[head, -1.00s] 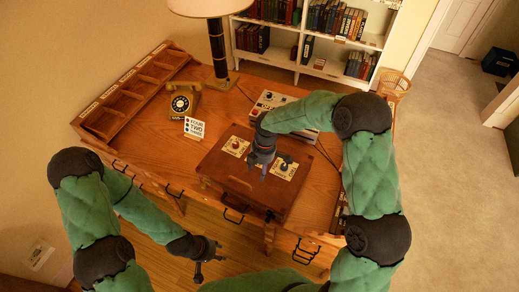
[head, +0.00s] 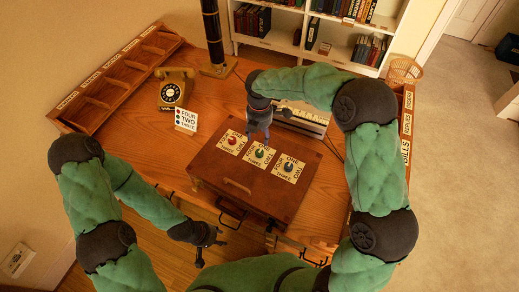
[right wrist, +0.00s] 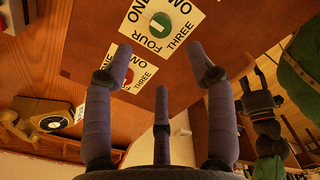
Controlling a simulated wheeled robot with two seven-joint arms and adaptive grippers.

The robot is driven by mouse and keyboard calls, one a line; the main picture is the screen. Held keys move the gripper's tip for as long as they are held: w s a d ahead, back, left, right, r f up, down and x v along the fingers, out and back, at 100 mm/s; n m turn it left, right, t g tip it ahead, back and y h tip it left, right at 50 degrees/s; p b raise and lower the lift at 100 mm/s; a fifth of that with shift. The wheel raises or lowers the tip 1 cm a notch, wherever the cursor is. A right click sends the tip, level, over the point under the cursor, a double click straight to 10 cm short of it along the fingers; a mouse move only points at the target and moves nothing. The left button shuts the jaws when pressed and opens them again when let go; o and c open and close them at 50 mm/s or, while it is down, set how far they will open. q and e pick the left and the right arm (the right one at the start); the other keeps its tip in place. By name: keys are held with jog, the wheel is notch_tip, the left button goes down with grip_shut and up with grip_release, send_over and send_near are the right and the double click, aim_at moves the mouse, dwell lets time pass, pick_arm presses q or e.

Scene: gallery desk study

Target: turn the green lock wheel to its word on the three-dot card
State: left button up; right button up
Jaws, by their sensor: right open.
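The green lock wheel (head: 259,152) is the middle of three wheels on the brown box's lid, on a white word plate. In the right wrist view the green wheel (right wrist: 160,23) has a pale bar; which word it marks is unclear. My right gripper (head: 259,136) is open and empty, just behind the green wheel and apart from it. In the right wrist view its spread fingers (right wrist: 160,55) show below the wheel. The three-dot card (head: 187,120) stands behind the box, reading FOUR, TWO, THREE from top down. My left gripper (head: 211,246) is open and empty before the desk.
A telephone (head: 174,90), a lamp (head: 213,45) and a pale device (head: 305,120) stand farther back. Bare desk lies left of the box.

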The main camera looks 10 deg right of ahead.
aim_at(259, 152)
notch_tip(259, 152, down, 10)
jog(key=shift+f+b, duration=0.1)
jog(key=shift+b, duration=0.75)
grip_shut()
